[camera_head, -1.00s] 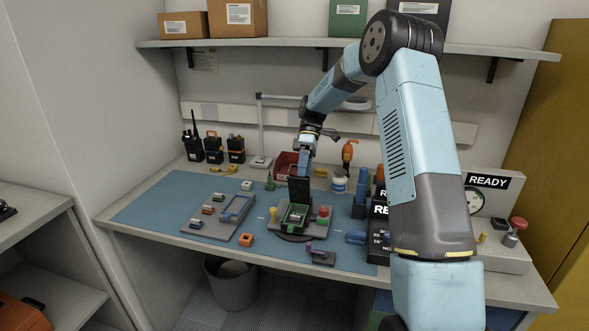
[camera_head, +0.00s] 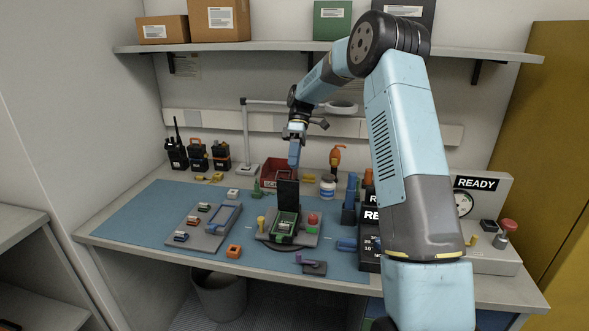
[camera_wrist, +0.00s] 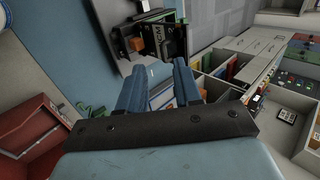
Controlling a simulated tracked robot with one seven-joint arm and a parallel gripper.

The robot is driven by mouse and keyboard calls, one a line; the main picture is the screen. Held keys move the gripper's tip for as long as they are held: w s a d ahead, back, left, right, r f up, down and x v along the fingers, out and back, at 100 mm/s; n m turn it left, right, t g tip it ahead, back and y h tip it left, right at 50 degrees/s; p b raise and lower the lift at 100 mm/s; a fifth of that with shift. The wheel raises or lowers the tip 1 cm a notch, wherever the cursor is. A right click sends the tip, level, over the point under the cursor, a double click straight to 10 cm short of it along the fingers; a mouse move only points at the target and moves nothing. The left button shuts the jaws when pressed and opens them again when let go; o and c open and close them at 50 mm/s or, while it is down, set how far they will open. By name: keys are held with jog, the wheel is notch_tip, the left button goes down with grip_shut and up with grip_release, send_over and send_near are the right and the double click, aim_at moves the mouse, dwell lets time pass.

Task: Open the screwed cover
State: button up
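A device with a green frame (camera_head: 284,226) sits on a grey fixture (camera_head: 268,238) in the middle of the bench. A black panel (camera_head: 287,194) stands upright at its back edge like a raised cover; its screws are too small to make out. The device also shows at the top of the wrist view (camera_wrist: 160,38). My gripper (camera_head: 293,160) hangs above and behind the black panel, apart from it. In the wrist view my gripper (camera_wrist: 160,80) has its two blue fingers spread, with nothing between them.
A red button (camera_head: 312,219) and a yellow post (camera_head: 261,223) flank the device. A grey tray with small parts (camera_head: 198,236) lies left, a purple-handled tool (camera_head: 308,262) in front. A red bin (camera_head: 272,172) and white jar (camera_head: 327,188) stand behind. The blue mat (camera_head: 130,216) is clear at left.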

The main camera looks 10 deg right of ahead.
jog(key=shift+v, duration=1)
jog(key=shift+r, duration=0.1)
jog(key=s+r+m+t+h, duration=0.1)
jog(key=s+r+m+t, duration=0.2)
jog(key=s+r, duration=0.5)
jog(key=s+r+m+t+h, duration=0.2)
jog(key=s+r+m+t, duration=0.15)
jog(key=s+r, duration=0.45)
jog(key=s+d+f+m+t, duration=0.1)
jog(key=s+d+m+t, duration=0.1)
jog(key=s, duration=0.9)
jog(key=s+d+f+m+t, duration=0.2)
jog(key=s+m+t, duration=0.2)
jog(key=s, duration=0.7)
jog(key=shift+s+d+m, duration=0.2)
jog(key=shift+s+m, duration=0.2)
jog(key=shift+m, duration=0.05)
jog(key=shift+t, duration=0.25)
